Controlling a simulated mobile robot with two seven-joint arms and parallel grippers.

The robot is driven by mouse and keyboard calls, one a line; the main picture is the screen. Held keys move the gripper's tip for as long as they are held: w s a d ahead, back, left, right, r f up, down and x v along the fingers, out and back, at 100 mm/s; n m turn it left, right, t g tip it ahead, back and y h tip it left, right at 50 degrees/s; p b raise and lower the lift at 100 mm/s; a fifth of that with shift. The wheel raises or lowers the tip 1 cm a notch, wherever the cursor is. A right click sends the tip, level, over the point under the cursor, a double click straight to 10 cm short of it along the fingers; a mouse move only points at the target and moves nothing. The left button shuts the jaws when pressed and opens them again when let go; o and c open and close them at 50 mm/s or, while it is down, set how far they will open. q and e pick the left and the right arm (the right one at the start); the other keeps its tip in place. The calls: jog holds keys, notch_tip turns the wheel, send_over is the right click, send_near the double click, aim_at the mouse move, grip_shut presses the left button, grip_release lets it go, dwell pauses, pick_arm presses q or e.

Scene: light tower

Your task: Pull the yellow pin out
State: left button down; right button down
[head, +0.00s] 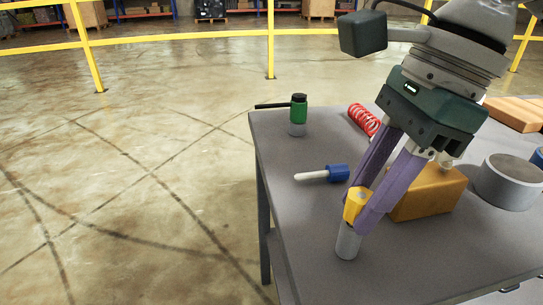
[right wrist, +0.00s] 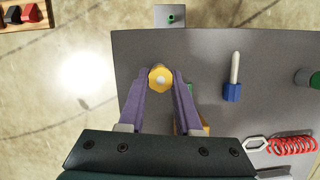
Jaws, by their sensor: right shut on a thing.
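The yellow pin (head: 355,203) has a yellow head on top of a short grey cylinder (head: 348,242) that stands upright near the table's front left. No gap shows between head and cylinder. My right gripper (head: 358,208) comes down from the upper right, its purple fingers shut on the yellow head. In the right wrist view the hexagonal yellow head (right wrist: 160,78) sits between the fingertips; the pin's shaft is hidden. My left gripper is not in view.
On the grey table (head: 300,225) lies a blue pin (head: 337,173) with a white shaft. A red spring (head: 362,120), a yellow-orange block (head: 430,195) and a large grey cylinder (head: 510,185) are also there.

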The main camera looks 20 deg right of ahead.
jog(key=shift+r, duration=0.35)
dwell(0.4)
jog(key=shift+r+p, duration=2.9)
jog(key=shift+r, duration=0.8)
